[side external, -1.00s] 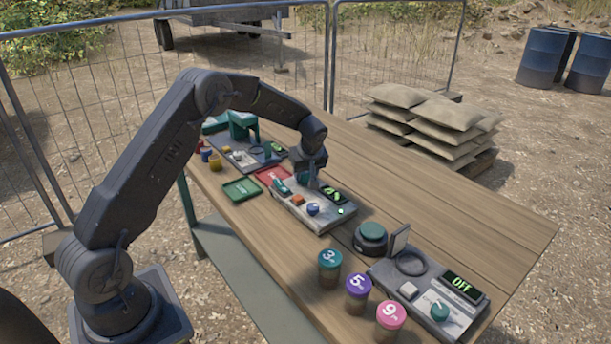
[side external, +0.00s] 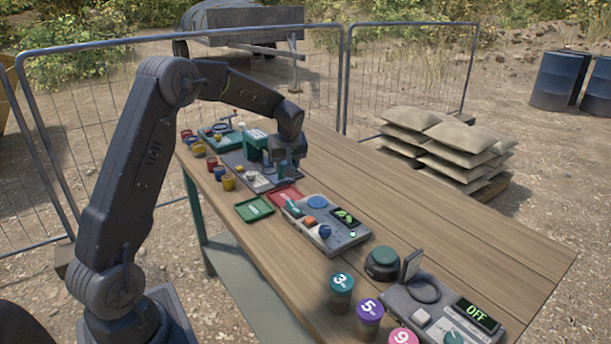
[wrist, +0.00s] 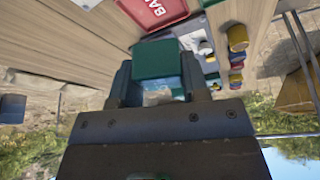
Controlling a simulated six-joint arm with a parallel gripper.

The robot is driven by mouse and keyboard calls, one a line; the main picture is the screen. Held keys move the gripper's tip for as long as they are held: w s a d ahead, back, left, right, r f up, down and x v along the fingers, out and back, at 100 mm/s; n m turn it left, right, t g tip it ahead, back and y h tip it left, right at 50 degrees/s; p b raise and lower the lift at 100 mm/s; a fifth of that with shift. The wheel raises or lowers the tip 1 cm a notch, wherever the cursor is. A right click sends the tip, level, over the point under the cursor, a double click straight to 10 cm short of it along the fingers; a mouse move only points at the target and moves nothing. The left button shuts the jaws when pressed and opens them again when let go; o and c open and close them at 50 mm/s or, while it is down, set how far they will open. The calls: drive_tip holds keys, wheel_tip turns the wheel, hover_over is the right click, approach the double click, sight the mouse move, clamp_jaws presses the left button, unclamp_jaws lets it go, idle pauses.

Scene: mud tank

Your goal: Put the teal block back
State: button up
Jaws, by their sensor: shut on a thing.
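The teal block (wrist: 157,60) sits between my fingers in the wrist view, its flat green face toward the camera. My gripper (side external: 284,166) is shut on it, above the dark station (side external: 262,180) beside the green stand (side external: 256,145) in the side view. The block is mostly hidden there by my fingers and wrist. I cannot tell whether it touches the station. The middle station (side external: 345,240) has a bare blue disc (side external: 317,202), an orange button and a lit green display.
Several coloured pots (side external: 228,182) stand along the left edge. The far station (side external: 220,132) is behind. A front station (side external: 440,310) reads OFF. The table's right side is clear.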

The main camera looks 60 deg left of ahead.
drive_tip(key=shift+s+a+r, duration=0.55)
drive_tip(key=shift+s, duration=0.2)
hover_over(284, 241)
drive_tip(key=d, duration=0.1)
wheel_tip(284, 241, down, 6)
drive_tip(key=shift+s+d+f, duration=0.15)
drive_tip(key=shift+s+f, duration=0.15)
drive_tip(key=shift+f, duration=2.55)
drive_tip(key=shift+f, duration=1.15)
drive_tip(key=o, duration=1.5)
drive_tip(key=shift+r, duration=0.1)
